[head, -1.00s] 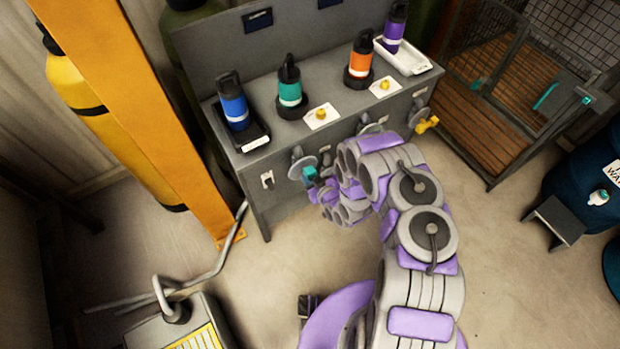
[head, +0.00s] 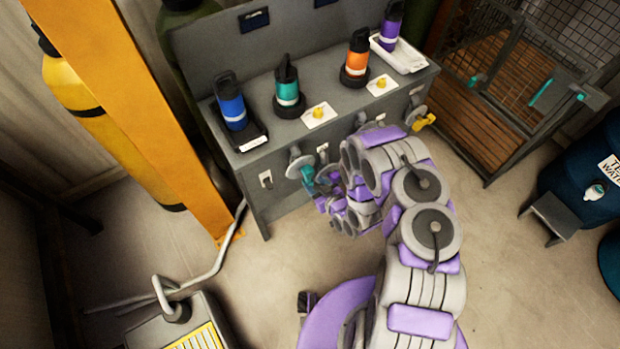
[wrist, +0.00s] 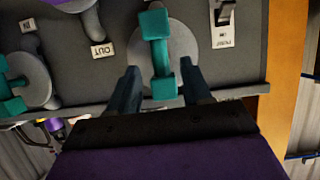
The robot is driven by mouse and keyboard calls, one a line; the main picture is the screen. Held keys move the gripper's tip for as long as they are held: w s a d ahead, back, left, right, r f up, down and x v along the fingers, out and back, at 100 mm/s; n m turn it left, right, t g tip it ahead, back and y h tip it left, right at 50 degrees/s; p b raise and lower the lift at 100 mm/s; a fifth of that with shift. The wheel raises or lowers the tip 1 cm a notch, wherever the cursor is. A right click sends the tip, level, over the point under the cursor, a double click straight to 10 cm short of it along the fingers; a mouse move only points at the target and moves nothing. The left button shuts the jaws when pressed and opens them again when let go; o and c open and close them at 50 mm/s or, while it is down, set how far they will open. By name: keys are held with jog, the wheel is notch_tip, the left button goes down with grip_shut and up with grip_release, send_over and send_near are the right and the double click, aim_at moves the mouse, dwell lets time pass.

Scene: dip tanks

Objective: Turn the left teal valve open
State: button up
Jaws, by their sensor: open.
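The left teal valve (head: 306,174) is on the front of the grey dip-tank bench, at its left part, with a round grey disc behind its handle. In the wrist view the teal handle (wrist: 159,50) is a bar with a block at each end, standing upright in the picture. My gripper (wrist: 160,72) is open, with one dark finger on each side of the handle's lower block. Gaps show between fingers and handle. In the head view my gripper (head: 318,194) is at the valve, partly hidden by my arm. A second teal valve (wrist: 12,88) shows at the wrist view's left edge.
A switch (wrist: 222,22) sits beside the valve; an OUT label (wrist: 103,50) is on the other side. Blue (head: 231,108), teal (head: 288,90) and orange (head: 356,62) bottles stand on the bench (head: 330,135). A yellow post (head: 130,110) rises at left.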

jog(key=p+v, duration=0.1)
jog(key=v, duration=1)
jog(key=w+d+r+g+h, duration=0.1)
jog(key=w+d+r+h, duration=0.25)
jog(key=d, duration=0.25)
jog(key=w+d+r+g+h, duration=0.1)
jog(key=w+d+r+h, duration=0.1)
jog(key=w+d+r, duration=0.3)
jog(key=s+d+r+m+g+h, duration=0.3)
jog(key=s+d+r+h, duration=0.1)
jog(key=d+r, duration=0.5)
jog(key=s+a+r+m+g, duration=0.1)
jog(key=s+a+r, duration=0.3)
jog(key=s+r, duration=0.4)
jog(key=s+a+r+m+g+y, duration=0.1)
jog(key=s+a+r+g, duration=0.3)
jog(key=s, duration=0.9)
jog(key=s+a+r+m+g+y, duration=0.1)
jog(key=s+a+r+m+g, duration=0.1)
jog(key=s+r, duration=0.8)
jog(key=shift+s+a+r+g, duration=0.4)
jog(key=shift+a+r+g, duration=0.1)
jog(key=shift+a+r, duration=0.45)
jog(key=shift+a+f, duration=0.1)
